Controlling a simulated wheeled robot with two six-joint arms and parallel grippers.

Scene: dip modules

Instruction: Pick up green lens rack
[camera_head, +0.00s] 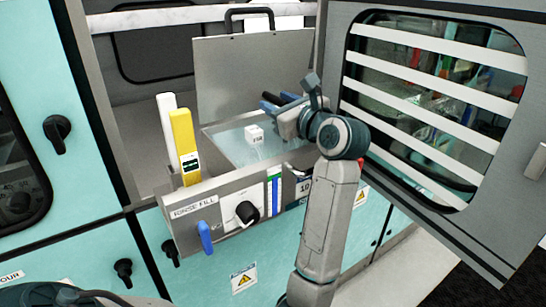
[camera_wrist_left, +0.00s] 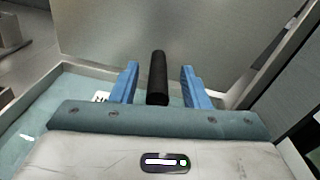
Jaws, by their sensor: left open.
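I cannot make out a green lens rack in either view. My left gripper (camera_head: 274,101) is over the right part of the water-filled bath (camera_head: 222,136). Its two blue fingers, clear in the left wrist view (camera_wrist_left: 160,72), are open and spread apart. A black upright-looking bar (camera_wrist_left: 157,88) shows between the fingers, with a gap on both sides. What it belongs to is hidden by the gripper body. My right gripper is not in view.
A white labelled block (camera_head: 254,134) is in the bath. A yellow piece (camera_head: 184,140) and a white piece (camera_head: 168,125) stand at its left. A raised metal lid (camera_head: 240,75) is behind. An open windowed door (camera_head: 430,110) is close on the right.

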